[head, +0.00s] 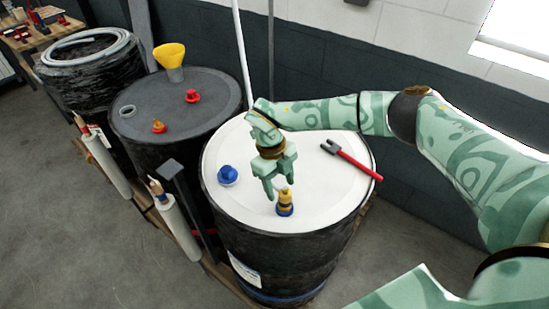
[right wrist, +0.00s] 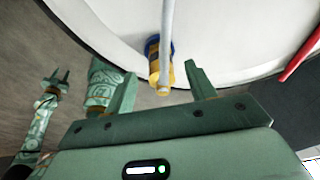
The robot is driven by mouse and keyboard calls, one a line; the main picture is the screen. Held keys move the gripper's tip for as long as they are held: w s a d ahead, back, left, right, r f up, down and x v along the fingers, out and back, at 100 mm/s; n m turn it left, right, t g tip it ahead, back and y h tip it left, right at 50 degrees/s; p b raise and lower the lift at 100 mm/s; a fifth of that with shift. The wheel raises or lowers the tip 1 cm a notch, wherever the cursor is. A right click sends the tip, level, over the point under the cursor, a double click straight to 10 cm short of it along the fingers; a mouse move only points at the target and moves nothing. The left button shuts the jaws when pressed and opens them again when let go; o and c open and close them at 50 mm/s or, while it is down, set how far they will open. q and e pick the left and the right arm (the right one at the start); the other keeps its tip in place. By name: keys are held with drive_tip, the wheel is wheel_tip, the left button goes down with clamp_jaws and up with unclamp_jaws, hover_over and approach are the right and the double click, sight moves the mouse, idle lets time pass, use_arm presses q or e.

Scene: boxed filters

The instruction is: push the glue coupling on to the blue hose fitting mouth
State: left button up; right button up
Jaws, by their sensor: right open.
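A yellow coupling (head: 286,197) stands upright on the white drum top, with a blue fitting (head: 285,210) at its base. In the right wrist view the yellow coupling (right wrist: 154,70) lies between the finger lines, with blue (right wrist: 152,43) behind it. A pale rod-like shape crosses it there; I cannot tell what it is. Whether the coupling is fully seated on the blue part is unclear. My right gripper (head: 279,184) is open, its fingers pointing down around or just above the coupling. My left gripper (right wrist: 59,76) shows small in the right wrist view, fingers apart and empty.
A blue cap-like part (head: 227,175) and a red-handled tool (head: 350,160) lie on the white drum (head: 240,143). The dark drum (head: 205,95) holds a yellow funnel (head: 169,55) and small red parts. Cartridges hang between the drums and the aisle.

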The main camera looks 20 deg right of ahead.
drive_tip(key=b+v, duration=0.1)
drive_tip(key=v, duration=1)
drive_tip(key=shift+r, duration=0.2)
